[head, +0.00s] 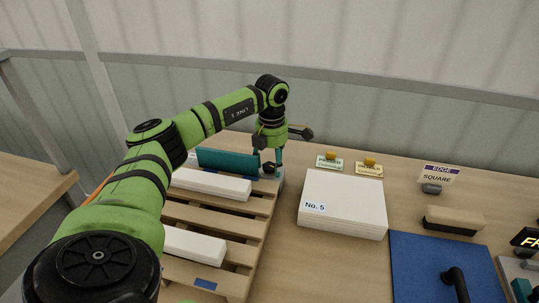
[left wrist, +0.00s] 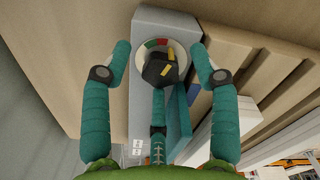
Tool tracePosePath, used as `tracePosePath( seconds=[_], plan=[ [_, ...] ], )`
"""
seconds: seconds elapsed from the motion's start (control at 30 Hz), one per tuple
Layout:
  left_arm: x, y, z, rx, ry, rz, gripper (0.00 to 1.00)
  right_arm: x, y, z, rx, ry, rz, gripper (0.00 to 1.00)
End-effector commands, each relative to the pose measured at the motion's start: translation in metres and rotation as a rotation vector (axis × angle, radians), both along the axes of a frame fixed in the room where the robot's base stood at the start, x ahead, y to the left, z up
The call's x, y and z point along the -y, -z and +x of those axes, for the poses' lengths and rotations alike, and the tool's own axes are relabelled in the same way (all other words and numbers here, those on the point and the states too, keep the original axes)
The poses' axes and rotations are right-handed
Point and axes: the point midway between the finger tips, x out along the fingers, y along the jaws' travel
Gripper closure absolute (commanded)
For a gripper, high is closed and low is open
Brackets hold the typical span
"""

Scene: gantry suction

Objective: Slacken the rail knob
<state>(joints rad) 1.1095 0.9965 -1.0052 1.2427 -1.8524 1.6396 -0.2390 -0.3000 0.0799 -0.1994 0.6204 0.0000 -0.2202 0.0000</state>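The rail knob (left wrist: 160,68) is black with a yellow pointer. My right gripper is not in view.
A wooden pallet (head: 226,219) with white bars (head: 212,184) and a teal block (head: 226,161) lies beside the knob. A white stack marked No. 5 (head: 345,205) stands to the right. Farther right are small signs (head: 439,174), a dark-topped block (head: 454,221) and a blue mat (head: 425,260).

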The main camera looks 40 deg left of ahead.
Motion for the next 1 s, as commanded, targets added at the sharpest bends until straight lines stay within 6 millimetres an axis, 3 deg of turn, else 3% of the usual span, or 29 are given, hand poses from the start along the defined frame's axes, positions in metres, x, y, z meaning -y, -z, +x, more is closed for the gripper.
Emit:
tracePosePath(
  seconds=[0.37,0.8,1.0],
  plan=[
    [-0.003,-0.008,-0.001,-0.004,-0.004,0.005,0.38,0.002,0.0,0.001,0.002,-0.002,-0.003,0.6],
    [0.0,-0.094,0.001,0.0,-0.001,0.002,0.38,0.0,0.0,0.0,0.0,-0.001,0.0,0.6],
    [0.0,-0.116,0.0,-0.004,-0.001,0.003,0.38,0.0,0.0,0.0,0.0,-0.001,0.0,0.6]
  ],
)
